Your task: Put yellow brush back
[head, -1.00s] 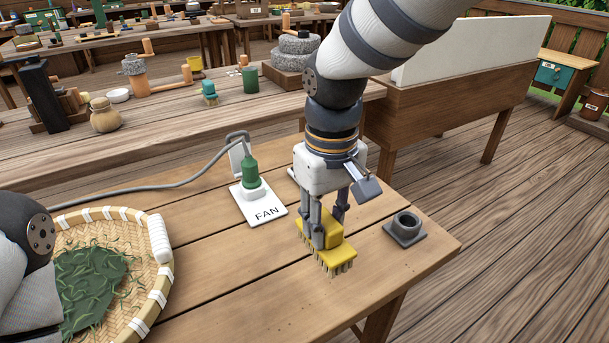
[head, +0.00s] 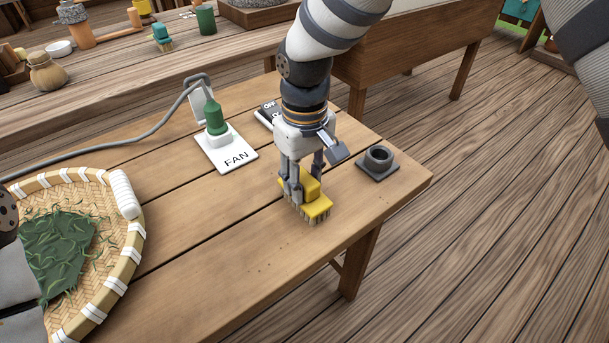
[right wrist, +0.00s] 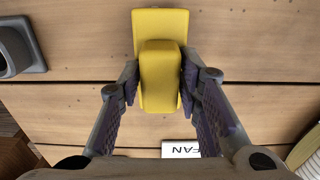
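The yellow brush (head: 316,207) is at the right part of the wooden table, bristles down. I cannot tell whether its bristles touch the tabletop. My right gripper (head: 303,187) points down with its fingers on both sides of the brush's raised block. In the right wrist view the yellow brush (right wrist: 160,80) sits between the two fingers (right wrist: 158,84), which appear to press on its sides. A dark square holder with a round opening (head: 378,162) stands right of the brush, near the table's corner. Part of my left arm shows at the left edge; its gripper is out of view.
A woven basket (head: 122,262) with green leaves lies at the left. A white FAN plate (head: 228,155) with a green plug and grey cable lies behind the brush. The front table area is bare.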

